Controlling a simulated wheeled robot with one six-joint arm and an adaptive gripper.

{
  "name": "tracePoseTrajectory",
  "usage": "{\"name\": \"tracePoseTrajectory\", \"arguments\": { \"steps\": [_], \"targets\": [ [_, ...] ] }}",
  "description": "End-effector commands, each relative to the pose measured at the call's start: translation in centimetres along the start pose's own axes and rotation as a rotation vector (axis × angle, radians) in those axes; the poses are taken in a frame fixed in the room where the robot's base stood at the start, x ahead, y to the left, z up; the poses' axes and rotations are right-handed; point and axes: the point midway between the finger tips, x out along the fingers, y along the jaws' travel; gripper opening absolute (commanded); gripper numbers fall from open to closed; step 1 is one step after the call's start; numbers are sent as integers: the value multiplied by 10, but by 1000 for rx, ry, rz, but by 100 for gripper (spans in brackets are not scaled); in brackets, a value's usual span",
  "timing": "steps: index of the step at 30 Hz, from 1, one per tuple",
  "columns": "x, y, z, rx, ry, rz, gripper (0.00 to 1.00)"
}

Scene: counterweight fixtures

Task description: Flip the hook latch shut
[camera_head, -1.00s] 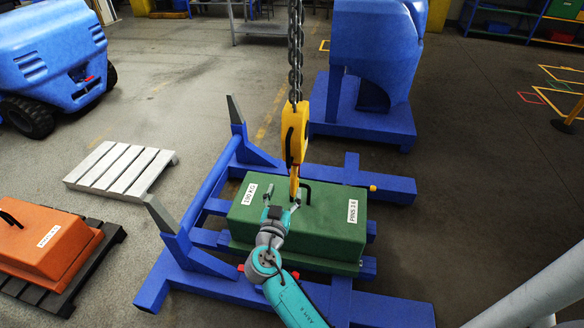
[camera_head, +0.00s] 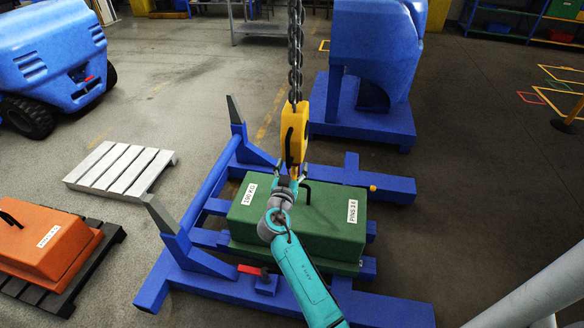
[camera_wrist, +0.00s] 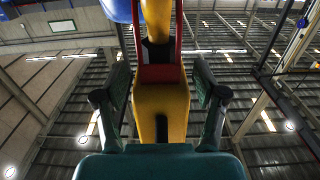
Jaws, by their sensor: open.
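A yellow crane hook (camera_head: 296,130) hangs on a chain above the green counterweight (camera_head: 325,225). A dark curved strip shows on the hook's left side in the head view. My gripper (camera_head: 287,182) is at the hook's lower end, above the counterweight's top. In the wrist view the yellow hook (camera_wrist: 160,112) rises between my two spread fingers, with gaps visible at both sides. A red U-shaped part (camera_wrist: 161,74), perhaps the latch, crosses the hook there, with a dark opening above it. My arm hides the hook's tip in the head view, so I cannot tell the latch's exact position.
The counterweight, with a black handle (camera_head: 308,192) on top, rests on a blue frame (camera_head: 382,185) with upright guides. A red lever (camera_head: 250,270) is at the frame's front. An orange weight (camera_head: 45,245) and a grey pallet (camera_head: 120,170) stand left.

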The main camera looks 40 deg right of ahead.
Motion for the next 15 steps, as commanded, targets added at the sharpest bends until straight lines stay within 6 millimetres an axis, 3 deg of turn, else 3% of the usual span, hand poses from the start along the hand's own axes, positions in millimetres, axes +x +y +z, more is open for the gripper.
{"name": "tracePoseTrajectory", "arguments": {
  "steps": [5,8,14,15],
  "targets": [
    [0,0,0,0,0,0,71],
    [0,0,0,0,0,0,51],
    [0,0,0,0,0,0,1],
    [0,0,0,0,0,0,0]
  ]
}}
